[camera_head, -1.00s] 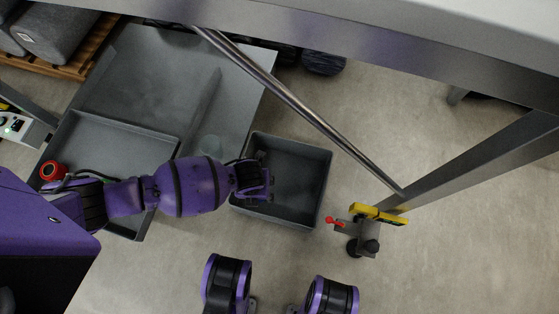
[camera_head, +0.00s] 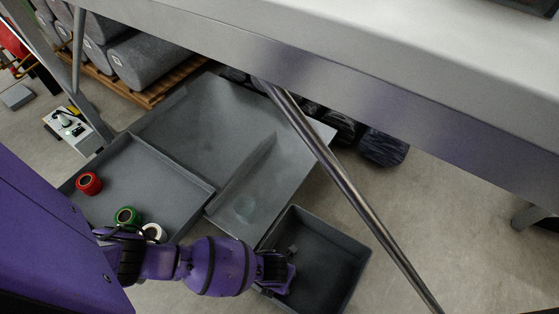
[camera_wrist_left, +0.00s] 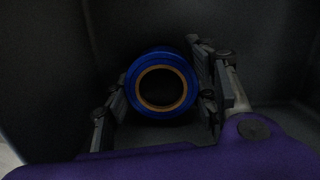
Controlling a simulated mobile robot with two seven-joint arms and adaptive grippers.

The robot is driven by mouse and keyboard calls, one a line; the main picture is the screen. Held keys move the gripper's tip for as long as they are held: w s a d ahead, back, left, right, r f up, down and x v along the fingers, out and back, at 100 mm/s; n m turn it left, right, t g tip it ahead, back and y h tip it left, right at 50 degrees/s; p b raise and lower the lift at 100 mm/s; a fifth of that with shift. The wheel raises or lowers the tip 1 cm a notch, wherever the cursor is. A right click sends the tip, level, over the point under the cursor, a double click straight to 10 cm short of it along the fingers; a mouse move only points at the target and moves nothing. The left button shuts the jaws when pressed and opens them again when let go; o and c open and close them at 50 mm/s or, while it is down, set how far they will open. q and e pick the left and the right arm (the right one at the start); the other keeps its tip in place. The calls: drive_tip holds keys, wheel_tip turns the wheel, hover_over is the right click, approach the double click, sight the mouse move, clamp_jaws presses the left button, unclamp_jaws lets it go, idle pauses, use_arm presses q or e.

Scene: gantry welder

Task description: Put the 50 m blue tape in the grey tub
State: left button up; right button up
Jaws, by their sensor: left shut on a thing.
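The blue tape (camera_wrist_left: 161,84) shows in the left wrist view as a blue roll with a tan core ring, between the two fingers. My left gripper (camera_wrist_left: 160,95) is shut on it. In the head view my left gripper (camera_head: 278,272) reaches into the left side of the grey tub (camera_head: 345,252), and the tape is hidden there. Dark tub walls surround the gripper in the left wrist view. I cannot tell whether the tape touches the tub floor. My right gripper is not in view.
A grey tray (camera_head: 150,170) at left holds a red roll (camera_head: 88,183), a green roll (camera_head: 127,216) and a white roll (camera_head: 153,232). A metal rod (camera_head: 340,175) slants past the tub, and a large grey beam (camera_head: 300,60) crosses above.

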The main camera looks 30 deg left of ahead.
use_arm(q)
drive_tip(key=shift+r, duration=0.1)
drive_tip(key=shift+f, duration=0.2)
drive_tip(key=o, duration=1)
drive_tip(key=shift+o, duration=1.3)
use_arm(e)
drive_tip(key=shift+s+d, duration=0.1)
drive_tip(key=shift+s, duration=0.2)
use_arm(q)
drive_tip(key=shift+r, duration=0.15)
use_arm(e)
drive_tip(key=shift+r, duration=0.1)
